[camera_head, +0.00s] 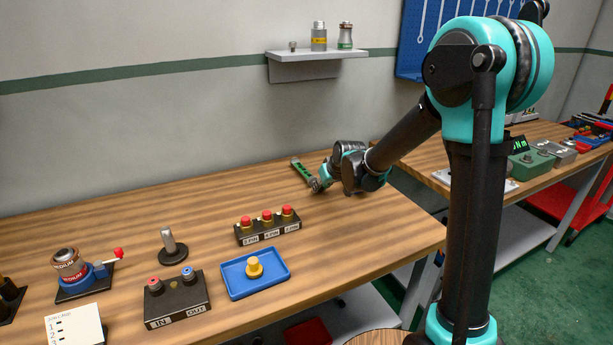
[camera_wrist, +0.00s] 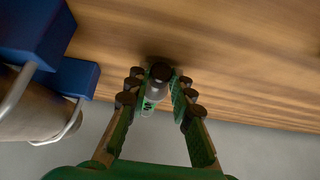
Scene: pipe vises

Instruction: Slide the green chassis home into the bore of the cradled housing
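The green chassis (camera_head: 303,172) is a long narrow green piece at the back of the table in the head view. My gripper (camera_head: 317,185) is at its near end. In the wrist view my gripper's fingers (camera_wrist: 159,84) close in on both sides of a small grey cylinder with green marks and a dark end, which appears to be part of the chassis (camera_wrist: 153,92). At the left of the wrist view, a grey-brown cylindrical housing (camera_wrist: 28,108) lies by blue cradle blocks (camera_wrist: 72,76) with metal straps. Its bore is not visible. I cannot make out this cradle near my gripper in the head view.
A three-button box (camera_head: 268,225), an IN/OUT box (camera_head: 178,300), a blue tray (camera_head: 283,279) and an upright peg (camera_head: 171,246) stand on the table. A blue vise (camera_head: 98,277) holding a labelled cylinder is at the left.

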